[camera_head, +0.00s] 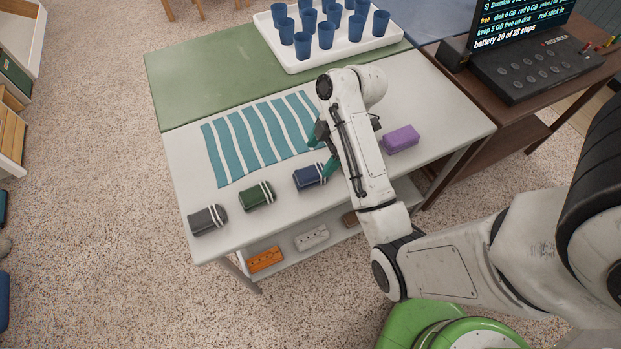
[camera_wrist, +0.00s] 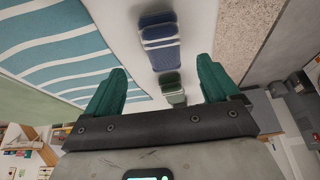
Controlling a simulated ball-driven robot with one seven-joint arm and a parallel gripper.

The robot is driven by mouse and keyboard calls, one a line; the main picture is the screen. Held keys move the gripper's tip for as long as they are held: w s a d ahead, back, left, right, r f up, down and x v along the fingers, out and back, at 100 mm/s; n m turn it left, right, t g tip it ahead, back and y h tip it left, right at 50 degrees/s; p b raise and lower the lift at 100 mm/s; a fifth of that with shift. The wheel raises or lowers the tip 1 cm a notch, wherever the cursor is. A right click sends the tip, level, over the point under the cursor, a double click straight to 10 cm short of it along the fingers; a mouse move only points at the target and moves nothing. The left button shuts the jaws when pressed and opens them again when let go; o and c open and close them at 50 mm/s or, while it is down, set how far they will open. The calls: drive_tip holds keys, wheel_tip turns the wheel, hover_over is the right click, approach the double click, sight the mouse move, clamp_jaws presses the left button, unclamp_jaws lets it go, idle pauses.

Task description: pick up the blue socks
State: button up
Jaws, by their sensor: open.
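The blue socks (camera_head: 309,177) are a rolled dark-blue bundle with white stripes. They lie near the front edge of the white table. In the wrist view the blue socks (camera_wrist: 159,42) lie ahead of my gripper, roughly in line with the gap between the fingers. My gripper (camera_head: 322,152) is just above and beside the blue socks in the head view, partly hidden by my arm. In the wrist view my gripper (camera_wrist: 160,90) has its two green fingers wide apart, with nothing held between them.
Green socks (camera_head: 257,195) and grey socks (camera_head: 208,219) lie to the left, with a purple bundle (camera_head: 401,139) to the right. A striped teal cloth (camera_head: 258,138) lies behind. A white tray (camera_head: 287,62) of blue cups stands at the back.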

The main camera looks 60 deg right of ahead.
sight(310, 172)
drive_tip(key=b+x, duration=0.1)
drive_tip(key=x, duration=0.1)
drive_tip(key=shift+a+f, duration=0.1)
drive_tip(key=shift+f, duration=0.3)
drive_tip(key=x, duration=0.4)
drive_tip(key=shift+a+r, duration=0.15)
drive_tip(key=shift+a, duration=0.1)
drive_tip(key=shift+w+a+f, duration=0.2)
drive_tip(key=shift+f, duration=0.35)
drive_tip(key=shift+c, duration=0.4)
drive_tip(key=c, duration=1)
drive_tip(key=shift+o, duration=0.2)
drive_tip(key=shift+r+p, duration=0.15)
drive_tip(key=shift+p, duration=0.25)
